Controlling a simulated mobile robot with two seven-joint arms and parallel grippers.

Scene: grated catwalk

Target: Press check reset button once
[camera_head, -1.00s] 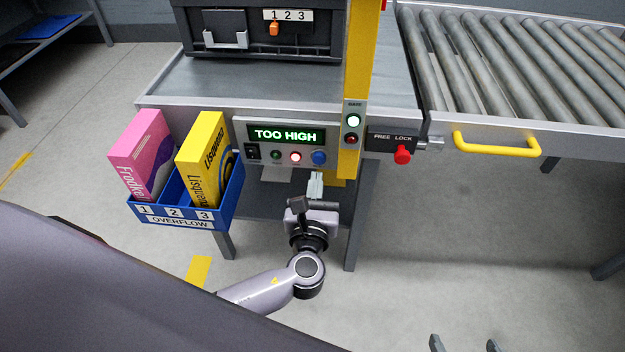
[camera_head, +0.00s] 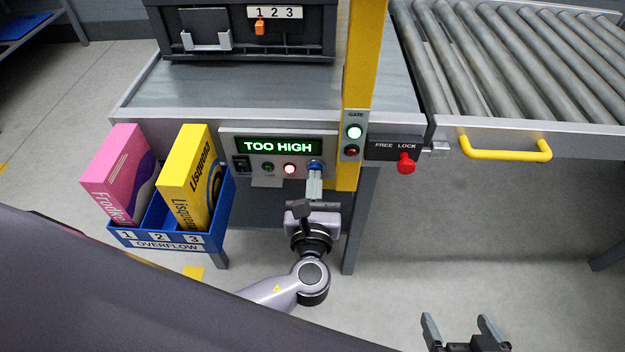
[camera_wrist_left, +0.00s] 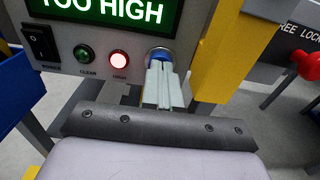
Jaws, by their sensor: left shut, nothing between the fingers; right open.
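The control panel (camera_head: 228,147) on the front of the bench shows "TOO HIGH" in green letters on its display (camera_head: 278,147). Below it are a black switch (camera_head: 241,164), a dark green "CLEAR" lamp (camera_head: 267,167), a lit red "HIGH" lamp (camera_head: 290,169) and a blue button (camera_head: 315,165). My left gripper (camera_head: 314,176) is shut and empty, its fingertips right at the blue button, covering its lower part. In the left wrist view the fingertips (camera_wrist_left: 160,68) overlap the blue button (camera_wrist_left: 160,54); I cannot tell whether they touch. My right gripper (camera_head: 459,326) is open and empty, low at the right.
A blue overflow bin (camera_head: 225,205) with a pink box (camera_head: 122,172) and a yellow box (camera_head: 190,175) hangs left of the panel. A yellow post (camera_head: 361,60) with gate lamps, a red knob (camera_head: 406,163) and a yellow handle (camera_head: 505,149) are to the right.

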